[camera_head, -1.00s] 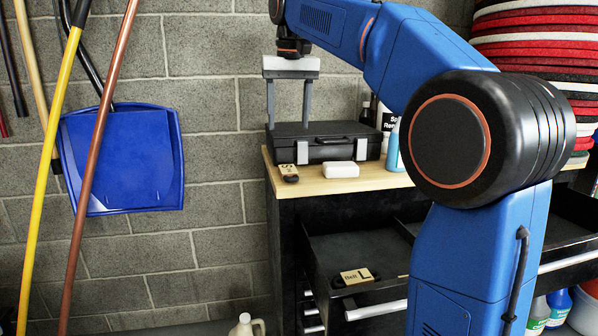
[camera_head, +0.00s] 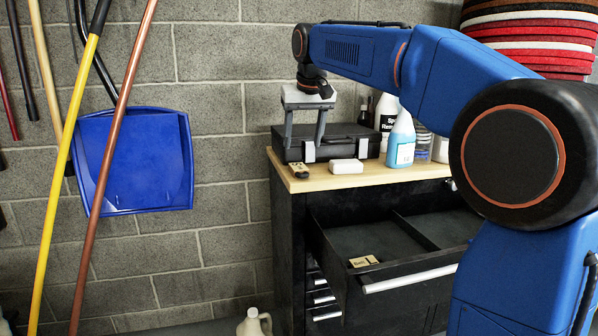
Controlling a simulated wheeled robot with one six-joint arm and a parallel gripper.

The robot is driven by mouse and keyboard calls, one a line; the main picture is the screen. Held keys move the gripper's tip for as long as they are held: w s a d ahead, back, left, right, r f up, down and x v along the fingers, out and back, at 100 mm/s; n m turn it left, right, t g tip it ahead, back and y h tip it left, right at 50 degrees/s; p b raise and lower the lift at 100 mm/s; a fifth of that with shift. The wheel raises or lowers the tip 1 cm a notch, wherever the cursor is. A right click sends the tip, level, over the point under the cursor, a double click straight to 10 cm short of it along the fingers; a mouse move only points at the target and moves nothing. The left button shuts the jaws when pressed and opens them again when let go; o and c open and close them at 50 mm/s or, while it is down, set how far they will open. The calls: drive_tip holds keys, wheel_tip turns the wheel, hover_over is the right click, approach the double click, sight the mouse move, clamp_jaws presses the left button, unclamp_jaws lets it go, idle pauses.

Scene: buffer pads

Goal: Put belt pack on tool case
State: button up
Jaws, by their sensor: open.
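The tool case (camera_head: 352,138) is a flat black case with pale latches, lying shut on the wooden bench top. A small tan and black pack with lettering (camera_head: 364,261) lies in the open drawer near its front left; it looks like the belt pack. A similar tan and black piece (camera_head: 300,170) lies on the bench in front of the case's left end. My gripper (camera_head: 304,143) is open and points down, its two grey fingers apart with nothing between them. The fingers overlap the left part of the case in the picture; I cannot tell whether they touch it.
A white block (camera_head: 346,166) lies on the bench top (camera_head: 325,182) before the case. A blue spray bottle (camera_head: 401,142) and other bottles stand to its right. The open drawer (camera_head: 405,280) juts out below. Brooms and a blue dustpan (camera_head: 135,160) hang at left.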

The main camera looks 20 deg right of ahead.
sight(298, 166)
drive_tip(key=shift+x, duration=4.55)
drive_tip(key=shift+w+a, duration=0.1)
drive_tip(key=c, duration=1.2)
drive_tip(key=shift+r, duration=0.15)
